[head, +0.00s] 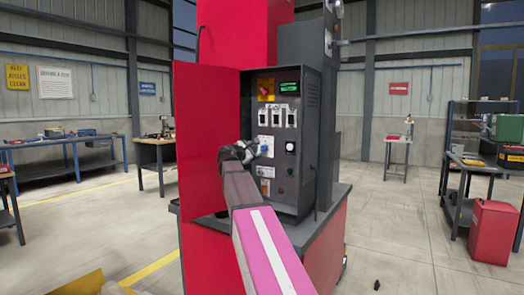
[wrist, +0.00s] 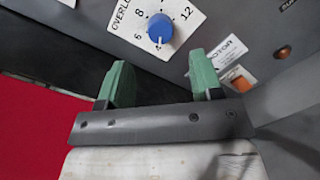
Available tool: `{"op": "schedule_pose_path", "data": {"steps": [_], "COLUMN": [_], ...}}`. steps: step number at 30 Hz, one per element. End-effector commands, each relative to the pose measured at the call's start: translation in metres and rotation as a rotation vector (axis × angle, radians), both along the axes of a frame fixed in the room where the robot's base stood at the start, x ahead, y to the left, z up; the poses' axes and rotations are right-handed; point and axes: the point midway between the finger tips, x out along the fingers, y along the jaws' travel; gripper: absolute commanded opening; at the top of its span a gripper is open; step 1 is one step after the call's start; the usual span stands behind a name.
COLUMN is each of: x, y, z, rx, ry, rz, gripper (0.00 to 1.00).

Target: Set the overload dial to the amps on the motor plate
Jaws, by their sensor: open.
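The overload dial (wrist: 160,27) is a round blue knob on a white scale plate (wrist: 132,22) in the wrist view. In the head view my gripper (head: 246,152) is in front of the panel, hiding part of the dial area.
An orange rocker switch (wrist: 240,80) sits right of my gripper. The open red door (head: 206,135) stands left of the grey control cabinet (head: 312,130), close to my arm. The panel has a green display (head: 289,87) and several switches. Open floor lies on both sides.

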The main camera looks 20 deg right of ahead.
Motion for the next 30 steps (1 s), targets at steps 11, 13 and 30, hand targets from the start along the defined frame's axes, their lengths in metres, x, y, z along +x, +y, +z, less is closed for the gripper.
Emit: {"op": "schedule_pose_path", "data": {"steps": [11, 13, 30], "x": [0.034, 0.037, 0.039], "y": [-0.048, -0.052, -0.057], "z": [0.000, 0.000, -0.001], "rx": [0.001, 0.002, 0.002], "ry": [0.000, 0.000, -0.001], "rz": [-0.001, 0.000, 0.000], "gripper": [0.60, 0.60, 0.10]}}
